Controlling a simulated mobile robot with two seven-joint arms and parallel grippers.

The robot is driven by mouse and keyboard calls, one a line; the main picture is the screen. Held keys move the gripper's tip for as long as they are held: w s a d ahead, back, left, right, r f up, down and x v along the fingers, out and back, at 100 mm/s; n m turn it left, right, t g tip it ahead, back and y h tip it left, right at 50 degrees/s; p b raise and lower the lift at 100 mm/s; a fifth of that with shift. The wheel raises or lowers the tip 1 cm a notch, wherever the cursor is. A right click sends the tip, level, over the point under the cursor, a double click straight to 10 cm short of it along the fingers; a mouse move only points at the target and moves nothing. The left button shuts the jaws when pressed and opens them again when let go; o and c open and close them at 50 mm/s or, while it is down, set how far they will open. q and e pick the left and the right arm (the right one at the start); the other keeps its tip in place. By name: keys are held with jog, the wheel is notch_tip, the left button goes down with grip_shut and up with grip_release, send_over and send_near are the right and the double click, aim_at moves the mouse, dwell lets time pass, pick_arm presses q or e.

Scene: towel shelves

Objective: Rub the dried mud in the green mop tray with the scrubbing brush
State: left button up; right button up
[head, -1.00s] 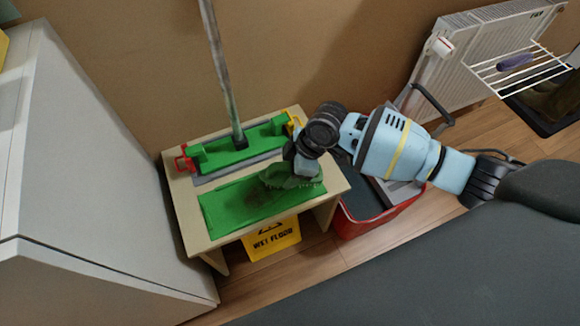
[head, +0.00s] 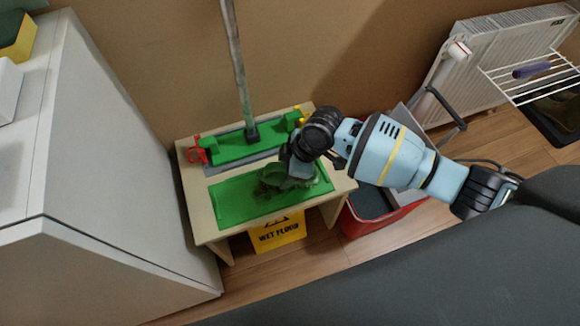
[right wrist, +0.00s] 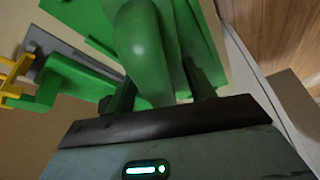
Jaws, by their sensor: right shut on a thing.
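The green mop tray (head: 232,204) lies on a small pale wooden table. My right gripper (head: 291,172) is over the tray's right half and is shut on the green scrubbing brush (head: 271,177). In the right wrist view, the brush's smooth green handle (right wrist: 145,45) stands between the two dark fingers. Its working end is low at the tray; I cannot tell whether it touches. Dark, muddy-looking smears show around the brush, partly hidden by it and the gripper. The tray's left part looks clean green. My left gripper is out of view.
A green flat mop (head: 222,150) with an upright pole stands behind the tray, with red and yellow clips. A yellow wet-floor sign (head: 278,233) is below the table. A red bucket (head: 358,226) stands right, a white cabinet (head: 105,170) left.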

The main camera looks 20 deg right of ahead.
aim_at(264, 181)
jog(key=shift+a+f+p, duration=0.15)
jog(key=shift+a+p, duration=0.15)
jog(key=shift+a, duration=1.4)
jog(key=shift+s+a, duration=0.1)
jog(key=shift+a, duration=0.95)
jog(key=shift+a+f, duration=0.15)
jog(key=shift+a, duration=0.5)
jog(key=shift+a+f, duration=0.1)
jog(key=shift+a, duration=1.55)
jog(key=shift+s+f+p, duration=0.1)
jog(key=shift+f+p, duration=0.05)
jog(key=shift+p, duration=0.2)
jog(key=shift+d, duration=0.1)
